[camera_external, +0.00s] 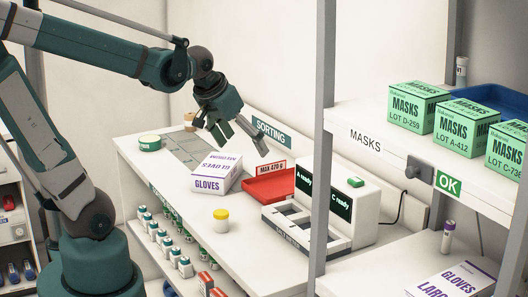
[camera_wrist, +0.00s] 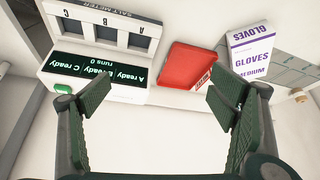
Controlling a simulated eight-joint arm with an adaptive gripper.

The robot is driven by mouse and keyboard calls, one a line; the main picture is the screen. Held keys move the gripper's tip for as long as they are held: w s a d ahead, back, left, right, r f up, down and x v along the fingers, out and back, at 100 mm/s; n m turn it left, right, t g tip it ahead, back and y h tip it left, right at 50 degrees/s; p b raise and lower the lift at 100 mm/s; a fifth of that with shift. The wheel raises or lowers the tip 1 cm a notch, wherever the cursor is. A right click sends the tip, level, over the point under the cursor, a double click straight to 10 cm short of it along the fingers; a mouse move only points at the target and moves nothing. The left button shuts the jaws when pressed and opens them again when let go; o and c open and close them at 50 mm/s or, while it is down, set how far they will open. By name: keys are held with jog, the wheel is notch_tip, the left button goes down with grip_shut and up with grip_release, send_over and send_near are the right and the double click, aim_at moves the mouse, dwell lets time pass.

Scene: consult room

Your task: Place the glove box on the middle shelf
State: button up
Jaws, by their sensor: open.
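The white glove box with purple lettering, marked medium, (camera_external: 215,173) lies on the white counter (camera_external: 262,262), left of the red tray. In the wrist view the glove box (camera_wrist: 250,52) is at the upper right, outside the fingers. My gripper (camera_external: 236,136) is open and empty, above and behind the box in the external view. In the wrist view my gripper (camera_wrist: 160,98) has its fingers wide apart over bare white surface. At right is a shelf unit with a masks board (camera_external: 360,118) and a lower board (camera_external: 352,279); I cannot tell which is the middle shelf.
A large glove box (camera_external: 455,281) lies on the lower board. Several green mask boxes (camera_external: 416,106) stand above. A grey upright (camera_external: 322,150) edges the unit. The red tray (camera_external: 268,186), salt meter (camera_external: 305,229) and yellow-lidded jar (camera_external: 221,221) share the counter.

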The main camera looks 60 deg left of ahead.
jog(key=s+d+m+t+h, duration=0.1)
jog(key=s+d+m, duration=0.2)
jog(key=s+d, duration=0.4)
jog(key=d, duration=0.4)
jog(key=shift+s+d+r+h, duration=0.3)
jog(key=shift+d, duration=0.05)
jog(key=shift+o, duration=0.4)
jog(key=shift+w+a, duration=0.1)
jog(key=shift+a, duration=0.05)
jog(key=n+g+y, duration=0.3)
jog(key=n+g, duration=0.1)
jog(key=n, duration=0.5)
send_over(217, 165)
jog(key=s+d, duration=0.2)
jog(key=f, duration=1.5)
jog(key=shift+w+b, duration=0.25)
jog(key=shift+b, duration=0.15)
jog(key=shift+a+f, duration=0.15)
jog(key=shift+a, duration=0.05)
jog(key=shift+x, duration=1.3)
